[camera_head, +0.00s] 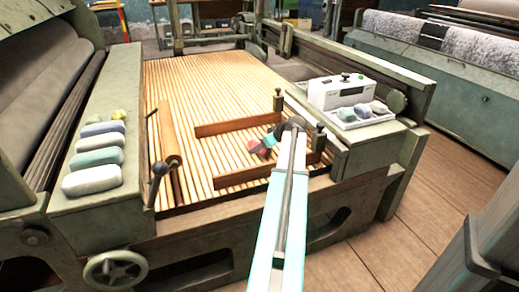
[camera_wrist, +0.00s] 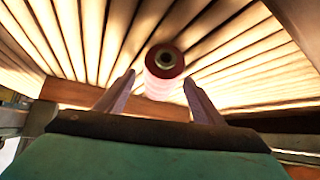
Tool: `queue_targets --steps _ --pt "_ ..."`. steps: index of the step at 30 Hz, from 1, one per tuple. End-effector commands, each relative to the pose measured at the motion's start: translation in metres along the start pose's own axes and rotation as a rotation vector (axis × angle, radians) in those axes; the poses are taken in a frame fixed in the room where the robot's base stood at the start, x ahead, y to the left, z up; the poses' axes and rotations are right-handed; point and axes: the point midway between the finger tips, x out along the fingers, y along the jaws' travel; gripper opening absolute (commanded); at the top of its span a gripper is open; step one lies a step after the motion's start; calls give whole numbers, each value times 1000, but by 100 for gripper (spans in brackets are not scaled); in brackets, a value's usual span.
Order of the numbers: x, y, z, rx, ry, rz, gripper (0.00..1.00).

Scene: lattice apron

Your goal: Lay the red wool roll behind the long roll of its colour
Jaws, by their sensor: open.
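The red wool roll (camera_wrist: 165,72) shows in the wrist view end-on, with a dark core, between and just beyond the fingertips. My gripper (camera_wrist: 158,82) is open; a gap shows beside the left finger, and contact at the right finger cannot be told. In the head view the red roll (camera_head: 253,146) is small and partly hidden by my gripper (camera_head: 262,145), above the slatted apron between two wooden bars. Several pale rolls lie on the left ledge, including a whitish one (camera_head: 92,180) and a green one (camera_head: 97,157). I cannot make out a long red roll.
Two wooden bars (camera_head: 238,125) cross the slatted apron (camera_head: 205,80), one on each side of the gripper. The far slats are clear.

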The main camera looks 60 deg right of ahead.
Motion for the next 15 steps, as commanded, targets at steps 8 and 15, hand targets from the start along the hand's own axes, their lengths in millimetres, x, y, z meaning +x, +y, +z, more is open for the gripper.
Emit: queue_targets --steps 8,15 --pt "0 0 0 0 0 0 26" --pt "0 0 0 0 1 0 11"
